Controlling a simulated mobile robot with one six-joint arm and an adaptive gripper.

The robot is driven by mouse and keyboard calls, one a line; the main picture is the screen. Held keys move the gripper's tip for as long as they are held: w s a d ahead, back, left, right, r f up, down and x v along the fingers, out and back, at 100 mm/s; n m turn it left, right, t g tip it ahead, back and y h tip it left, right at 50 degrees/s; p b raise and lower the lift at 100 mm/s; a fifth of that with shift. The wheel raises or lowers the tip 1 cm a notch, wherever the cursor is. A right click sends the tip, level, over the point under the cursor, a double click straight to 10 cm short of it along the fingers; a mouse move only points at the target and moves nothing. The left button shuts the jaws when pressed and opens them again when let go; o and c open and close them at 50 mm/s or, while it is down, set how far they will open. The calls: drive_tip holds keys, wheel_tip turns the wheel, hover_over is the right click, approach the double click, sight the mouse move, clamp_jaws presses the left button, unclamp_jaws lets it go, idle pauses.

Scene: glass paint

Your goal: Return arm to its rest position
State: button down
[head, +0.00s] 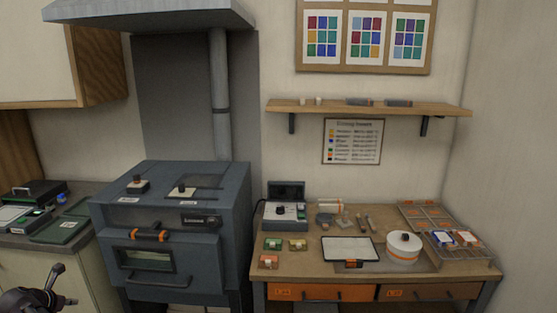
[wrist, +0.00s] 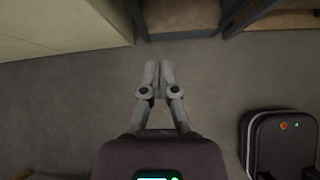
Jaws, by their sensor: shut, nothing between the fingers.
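My gripper (wrist: 159,72) shows in the wrist view with its two grey fingers together and nothing between them. It points over bare grey floor, apart from any object. In the head view, a dark part of my arm (head: 35,300) shows at the lower left corner, in front of the left counter.
A dark blue kiln (head: 175,235) stands in the middle left under a hood (head: 150,12). A wooden workbench (head: 470,268) at right bears a white tray (head: 349,248), a round white pot (head: 403,248) and small coloured boxes. A counter (head: 60,240) is at left. The floor (wrist: 60,110) is largely clear.

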drive_tip(key=w+d+f+m+g+h, duration=0.15)
drive_tip(key=w+d+m, duration=0.4)
drive_tip(key=d, duration=1.05)
drive_tip(key=w+d+f+m+g, duration=0.15)
drive_tip(key=w+d+m, duration=0.4)
drive_tip(key=d, duration=0.95)
drive_tip(key=w+d+f+m+g+h, duration=0.15)
drive_tip(key=w+d+m, duration=0.4)
drive_tip(key=d, duration=1.05)
drive_tip(key=s+d+m+g+y, duration=0.15)
drive_tip(key=d+m, duration=0.35)
drive_tip(key=d, duration=0.5)
drive_tip(key=s+d+m+g+h, duration=0.1)
drive_tip(key=s+d+m, duration=0.25)
drive_tip(key=d, duration=0.75)
drive_tip(key=s+d+m+g+y, duration=0.1)
drive_tip(key=s+d+m, duration=0.4)
drive_tip(key=d, duration=0.2)
drive_tip(key=s+d+f+m+g+y, duration=0.1)
drive_tip(key=s+d+m, duration=0.5)
drive_tip(key=d, duration=0.2)
drive_tip(key=shift+d, duration=0.3)
drive_tip(key=shift+w+y, duration=0.1)
drive_tip(key=shift+y, duration=0.15)
